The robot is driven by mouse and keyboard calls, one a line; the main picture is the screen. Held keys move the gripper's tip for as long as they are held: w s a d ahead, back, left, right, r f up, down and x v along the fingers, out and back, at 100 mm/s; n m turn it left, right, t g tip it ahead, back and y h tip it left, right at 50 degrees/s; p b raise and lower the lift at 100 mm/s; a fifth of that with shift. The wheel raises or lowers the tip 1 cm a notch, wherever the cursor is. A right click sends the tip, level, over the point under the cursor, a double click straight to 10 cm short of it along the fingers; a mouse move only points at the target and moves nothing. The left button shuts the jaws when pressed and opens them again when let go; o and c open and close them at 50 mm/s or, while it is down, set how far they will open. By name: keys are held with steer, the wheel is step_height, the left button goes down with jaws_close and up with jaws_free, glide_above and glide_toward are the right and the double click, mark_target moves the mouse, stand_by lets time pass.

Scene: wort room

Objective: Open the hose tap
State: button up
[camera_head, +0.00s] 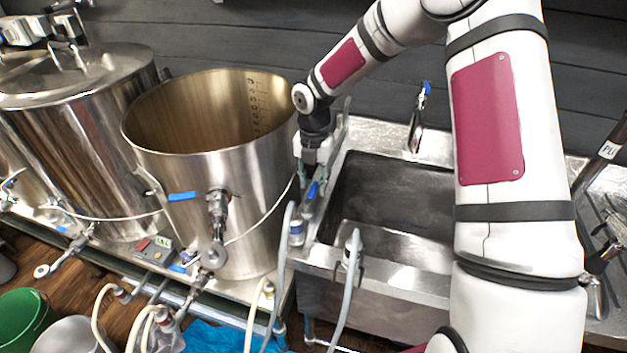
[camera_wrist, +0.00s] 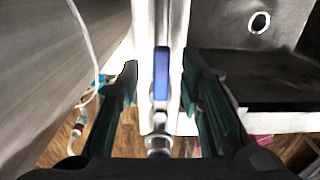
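The hose tap has a blue lever (camera_wrist: 161,73) and a metal body (camera_wrist: 159,118). In the wrist view the lever points along the tap body, between my fingers. In the head view the lever (camera_head: 311,190) shows just below my gripper (camera_head: 312,172), at the left edge of the sink. My gripper also shows in the wrist view (camera_wrist: 160,75), open, with one finger on each side of the lever. Gaps show between the lever and both fingers, so it is not gripped. I cannot tell the exact height of the fingertips over the lever.
The sink (camera_head: 390,200) lies right of the tap. Grey hoses (camera_head: 346,290) hang in front. Another blue-topped tap (camera_head: 417,120) stands behind the sink.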

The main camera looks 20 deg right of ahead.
mark_target(314, 187)
step_height(314, 187, up, 12)
stand_by(0.5)
steer(key=s+d+r+m+t+h, duration=0.2)
steer(key=s+r+m, duration=1.1)
steer(key=s+m, duration=0.25)
steer(key=s+r+m+t+y, duration=0.1)
steer(key=s+m+t+y, duration=0.1)
steer(key=s+m, duration=1.2)
steer(key=shift+s+r+t, duration=0.25)
steer(key=shift+s+t, duration=0.25)
steer(key=shift+s, duration=0.6)
